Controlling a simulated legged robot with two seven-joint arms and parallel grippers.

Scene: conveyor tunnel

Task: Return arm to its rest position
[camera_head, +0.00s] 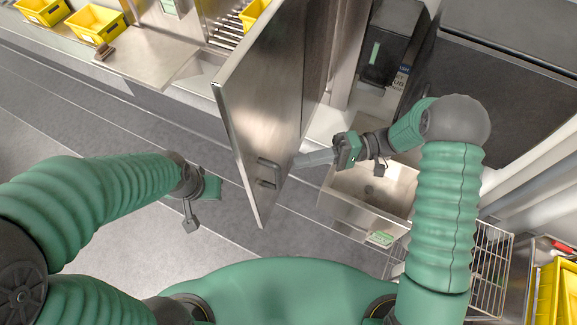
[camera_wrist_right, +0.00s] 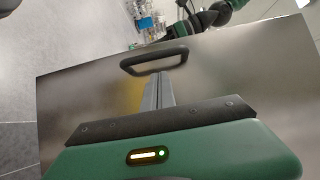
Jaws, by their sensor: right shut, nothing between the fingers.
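My right gripper (camera_head: 301,160) is shut and empty beside a steel door panel (camera_head: 265,90) that stands open. Its fingers point left at the panel's edge, close to the dark handle (camera_head: 268,172). In the right wrist view the shut fingers (camera_wrist_right: 157,82) point towards the handle (camera_wrist_right: 153,60), which lies just beyond their tips; I cannot tell whether they touch the panel. My left arm reaches in from the left, and its gripper (camera_head: 211,188) hangs over the floor, away from everything; its fingers do not show clearly.
A steel sink (camera_head: 345,205) lies below the right gripper, with a wire rack (camera_head: 490,258) to its right. Yellow bins (camera_head: 95,24) stand at the upper left near a counter (camera_head: 150,55). A yellow crate (camera_head: 555,295) is at the lower right. The floor on the left is clear.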

